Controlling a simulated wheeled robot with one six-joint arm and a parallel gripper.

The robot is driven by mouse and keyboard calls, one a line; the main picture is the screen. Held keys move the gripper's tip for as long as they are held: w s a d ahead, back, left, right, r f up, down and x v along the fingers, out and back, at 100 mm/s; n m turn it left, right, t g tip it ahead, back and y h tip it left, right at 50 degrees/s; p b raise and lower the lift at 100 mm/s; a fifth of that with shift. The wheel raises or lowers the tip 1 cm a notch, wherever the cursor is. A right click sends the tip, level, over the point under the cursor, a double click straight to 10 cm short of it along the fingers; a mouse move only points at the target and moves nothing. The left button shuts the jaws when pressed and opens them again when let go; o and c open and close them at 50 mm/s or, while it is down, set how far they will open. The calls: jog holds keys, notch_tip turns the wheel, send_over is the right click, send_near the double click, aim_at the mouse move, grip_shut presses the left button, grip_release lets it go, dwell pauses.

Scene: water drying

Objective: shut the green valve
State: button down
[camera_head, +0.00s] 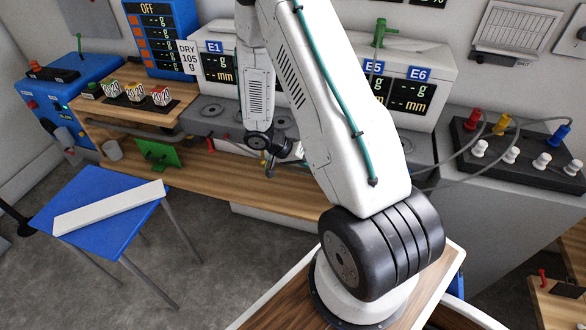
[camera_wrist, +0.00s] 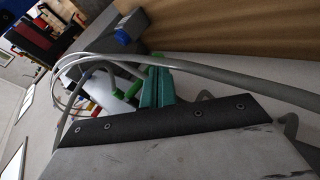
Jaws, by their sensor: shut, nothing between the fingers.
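My gripper (camera_wrist: 157,72) shows in the wrist view as two teal fingers pressed together, with nothing held. In the head view the end of my arm (camera_head: 268,168) hangs low in front of the wooden counter; its fingers are too small to make out. In the wrist view small green parts (camera_wrist: 134,89) sit just left of the fingers, among pale hoses; I cannot tell if they are the green valve or if the fingers touch them. A green tap-like fitting (camera_head: 381,32) stands on the white display unit at the back, away from my gripper. Its open or shut state is unclear.
Grey hoses (camera_wrist: 220,78) cross close beyond the fingers. The wooden counter (camera_head: 235,180) lies below the displays. A green plate (camera_head: 157,154) stands left of my arm's end. A blue table (camera_head: 92,205) with a white bar stands at left. A black plug block (camera_head: 520,158) is at right.

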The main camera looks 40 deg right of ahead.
jog(key=shift+s+d+f, duration=0.15)
jog(key=shift+f, duration=0.1)
jog(key=v, duration=0.8)
dwell(0.4)
jog(key=s+a+r+n+t+y, duration=0.2)
jog(key=s+a+r+n, duration=0.3)
jog(key=r, duration=0.5)
jog(key=s+a+r+n+t+y, duration=0.2)
jog(key=s+a+r, duration=0.5)
jog(key=r, duration=0.4)
jog(key=s+a+r+n+t+y, duration=0.3)
jog(key=s+a+r+n, duration=0.4)
jog(key=r, duration=0.3)
jog(key=shift+a+r+n, duration=0.3)
jog(key=shift+a+r, duration=0.1)
jog(key=shift+a, duration=0.3)
